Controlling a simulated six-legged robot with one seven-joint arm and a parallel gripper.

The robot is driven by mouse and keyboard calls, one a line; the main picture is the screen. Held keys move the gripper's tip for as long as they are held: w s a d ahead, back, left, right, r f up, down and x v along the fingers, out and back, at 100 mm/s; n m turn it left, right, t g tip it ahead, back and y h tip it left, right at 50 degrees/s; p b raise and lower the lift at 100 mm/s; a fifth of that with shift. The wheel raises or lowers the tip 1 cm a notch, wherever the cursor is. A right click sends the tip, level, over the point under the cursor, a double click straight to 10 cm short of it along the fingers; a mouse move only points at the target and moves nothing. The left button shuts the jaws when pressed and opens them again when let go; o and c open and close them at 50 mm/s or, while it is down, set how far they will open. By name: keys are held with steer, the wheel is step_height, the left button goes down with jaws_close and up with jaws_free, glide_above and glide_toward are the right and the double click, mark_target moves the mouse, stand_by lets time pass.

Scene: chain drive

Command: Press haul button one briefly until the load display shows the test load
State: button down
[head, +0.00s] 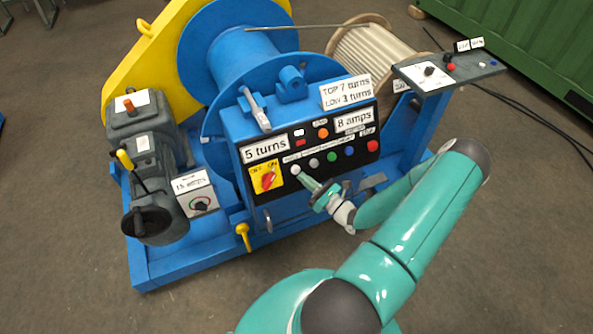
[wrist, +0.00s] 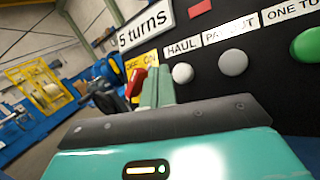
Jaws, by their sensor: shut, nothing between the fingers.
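The white haul button (head: 296,170) is on the black front panel (head: 350,168) of the blue winch. In the wrist view the white button (wrist: 183,73) sits under a label reading HAUL. My gripper (head: 304,179) is shut and empty, its tips close to that button. In the wrist view my gripper (wrist: 153,88) appears just left of the button; I cannot tell whether they touch. A sign reading "8 amps" (head: 353,119) is at the panel's upper right, and one reading "5 turns" (head: 265,148) at its upper left. No display is clearly labelled as load.
A grey button (wrist: 233,61) and a green button (wrist: 307,45) are right of the haul button. A red rotary switch (head: 268,180) on a yellow plate is to its left. A red button (head: 373,146) is at the panel's right end. A yellow-handled lever (head: 242,234) stands below.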

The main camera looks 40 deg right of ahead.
steer(key=s, duration=0.1)
steer(key=r, duration=0.1)
steer(key=s, duration=0.1)
steer(key=shift+s+a+r, duration=0.25)
steer(key=shift+s+a, duration=0.1)
steer(key=shift+a, duration=0.05)
steer(key=a+r+n+g+y, duration=0.8)
steer(key=a+r+n+g, duration=0.95)
steer(key=n, duration=0.45)
steer(key=s+a+r+n+t+h, duration=0.1)
steer(key=s+a+r+n+h, duration=0.1)
steer(key=r+n, duration=0.3)
steer(key=s+a+r+n+t+h, duration=0.1)
steer(key=s+a+r+n+h, duration=0.2)
steer(key=r, duration=0.4)
steer(key=s+a+r+n+t+h, duration=0.1)
steer(key=s+a+r+n+h, duration=0.2)
steer(key=r+n+h, duration=0.3)
steer(key=shift+a+r+n, duration=0.2)
steer(key=shift+a+n, duration=0.2)
steer(key=shift+a, duration=0.3)
steer(key=shift+s+d, duration=0.1)
steer(key=shift+d, duration=0.1)
